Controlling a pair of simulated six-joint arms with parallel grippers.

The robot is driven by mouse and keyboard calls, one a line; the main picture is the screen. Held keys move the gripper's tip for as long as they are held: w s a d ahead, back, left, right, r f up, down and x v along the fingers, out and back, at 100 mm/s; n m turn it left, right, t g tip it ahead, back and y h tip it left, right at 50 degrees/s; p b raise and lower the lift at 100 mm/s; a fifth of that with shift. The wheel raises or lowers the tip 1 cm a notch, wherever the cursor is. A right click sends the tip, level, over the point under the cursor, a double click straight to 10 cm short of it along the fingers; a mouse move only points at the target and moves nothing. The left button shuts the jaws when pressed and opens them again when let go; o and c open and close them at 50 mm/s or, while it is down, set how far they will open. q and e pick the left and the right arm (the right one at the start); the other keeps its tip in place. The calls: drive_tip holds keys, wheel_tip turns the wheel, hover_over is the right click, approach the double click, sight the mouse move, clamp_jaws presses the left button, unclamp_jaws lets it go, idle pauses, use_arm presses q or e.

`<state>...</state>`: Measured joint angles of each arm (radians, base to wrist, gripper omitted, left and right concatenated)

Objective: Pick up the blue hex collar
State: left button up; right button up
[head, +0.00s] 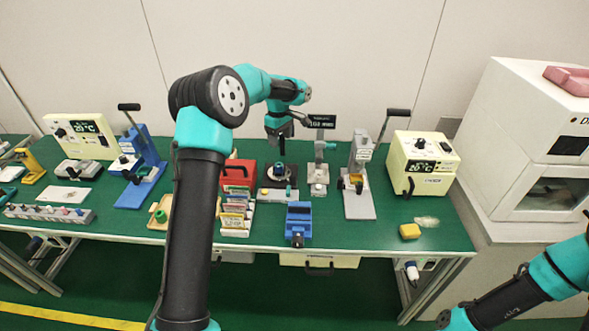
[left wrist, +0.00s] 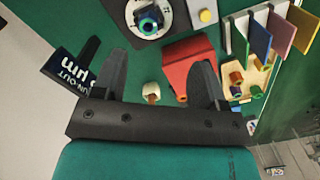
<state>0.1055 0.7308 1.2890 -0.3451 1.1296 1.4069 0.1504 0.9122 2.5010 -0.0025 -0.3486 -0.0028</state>
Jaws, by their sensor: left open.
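A ring-shaped collar with blue and teal on it (left wrist: 150,19) sits on a round pale plate (left wrist: 168,22) at the top of the left wrist view. I cannot tell for sure that it is the blue hex collar. In the head view the plate (head: 282,171) lies just below my left gripper (head: 282,146). In the left wrist view my left gripper (left wrist: 160,84) has its fingers wide apart, with nothing held. A small cream and brown piece (left wrist: 151,92) shows between the fingers, lower down. My right gripper is outside the views.
A tan tray (left wrist: 262,72) holds several small coloured collars. Near it are a red box (head: 239,173) and a rack of coloured cards (head: 236,213). A small display (head: 321,121), a lever press (head: 361,170) and a blue fixture (head: 299,220) stand close by.

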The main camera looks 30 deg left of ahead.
use_arm(q)
drive_tip(key=shift+w+a+r+n, duration=0.25)
drive_tip(key=shift+w+a+r, duration=0.1)
drive_tip(key=shift+w+r, duration=0.15)
drive_tip(key=shift+w+a+r+n, duration=0.25)
drive_tip(key=shift+w+a+r, duration=0.05)
drive_tip(key=shift+w+r, duration=0.2)
drive_tip(key=shift+s, duration=0.1)
hover_over(280, 166)
drive_tip(key=f, duration=1.2)
drive_tip(key=shift+w+d+f, duration=0.1)
drive_tip(key=shift+w+d, duration=0.05)
drive_tip(key=shift+w, duration=0.05)
drive_tip(key=shift+f, duration=0.1)
drive_tip(key=shift+a+f, duration=0.2)
drive_tip(key=shift+f, duration=2.35)
